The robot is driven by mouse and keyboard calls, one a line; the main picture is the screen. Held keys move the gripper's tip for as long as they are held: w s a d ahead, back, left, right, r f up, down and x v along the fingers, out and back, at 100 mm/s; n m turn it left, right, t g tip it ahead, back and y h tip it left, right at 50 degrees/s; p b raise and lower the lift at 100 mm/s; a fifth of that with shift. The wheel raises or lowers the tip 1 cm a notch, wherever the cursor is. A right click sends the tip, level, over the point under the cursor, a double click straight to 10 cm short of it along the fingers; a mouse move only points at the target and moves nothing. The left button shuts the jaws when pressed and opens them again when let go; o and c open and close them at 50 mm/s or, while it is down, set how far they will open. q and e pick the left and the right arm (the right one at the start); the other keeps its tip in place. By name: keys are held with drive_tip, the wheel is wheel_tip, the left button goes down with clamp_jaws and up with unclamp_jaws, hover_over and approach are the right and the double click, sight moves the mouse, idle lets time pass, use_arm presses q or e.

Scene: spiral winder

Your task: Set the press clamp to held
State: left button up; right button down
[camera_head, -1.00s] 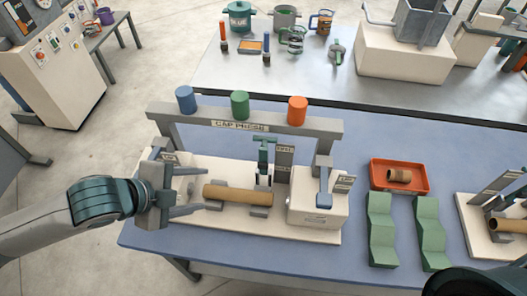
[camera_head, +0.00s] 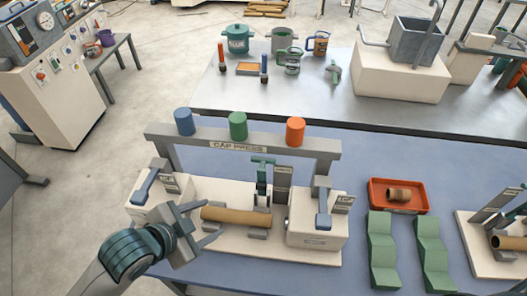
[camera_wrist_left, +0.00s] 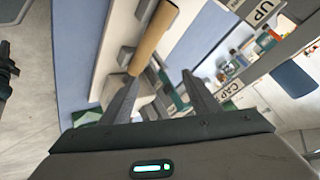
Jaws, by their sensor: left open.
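The cap press (camera_head: 240,147) stands on the blue table, with a brown tube (camera_head: 235,216) lying on its bed. The clamp with a green handle (camera_head: 263,163) stands upright behind the tube, near its right end; the small plate beside it is too small to read. My left gripper (camera_head: 213,220) is open and empty, its fingers pointing right near the tube's left end. I cannot tell whether they touch it. In the left wrist view the tube (camera_wrist_left: 153,37) shows ahead of the two spread fingers (camera_wrist_left: 158,88). My right gripper is out of view.
Blue levers sit on the press's left block (camera_head: 145,186) and right block (camera_head: 323,208). Blue, green and orange caps top its crossbar. An orange tray (camera_head: 378,196) with a short brown piece and green stepped blocks (camera_head: 383,252) lie to the right.

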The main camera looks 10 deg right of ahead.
use_arm(q)
drive_tip(key=s+a+f+n+g+y, duration=0.1)
drive_tip(key=s+a+f+n+y, duration=0.1)
drive_tip(key=s+a+f+n, duration=0.5)
drive_tip(key=s+a+f+n+g+y, duration=0.1)
drive_tip(key=s+a+f+n+y, duration=0.25)
drive_tip(key=f, duration=0.55)
drive_tip(key=s+a+f+n+g+b, duration=0.1)
drive_tip(key=s+a+f+b, duration=0.1)
drive_tip(key=f, duration=0.9)
drive_tip(key=s+a+f+b, duration=0.1)
drive_tip(key=s+f+b, duration=0.1)
drive_tip(key=f, duration=0.9)
drive_tip(key=s+a+f+n+g+b, duration=0.1)
drive_tip(key=a+f+b, duration=0.1)
drive_tip(key=f, duration=0.9)
drive_tip(key=s+a+f+g+b, duration=0.2)
drive_tip(key=s+f+b, duration=0.3)
drive_tip(key=s+f, duration=1.6)
drive_tip(key=shift+s+a+f+y, duration=0.2)
drive_tip(key=shift+s+a+y, duration=0.2)
drive_tip(key=shift+a, duration=0.2)
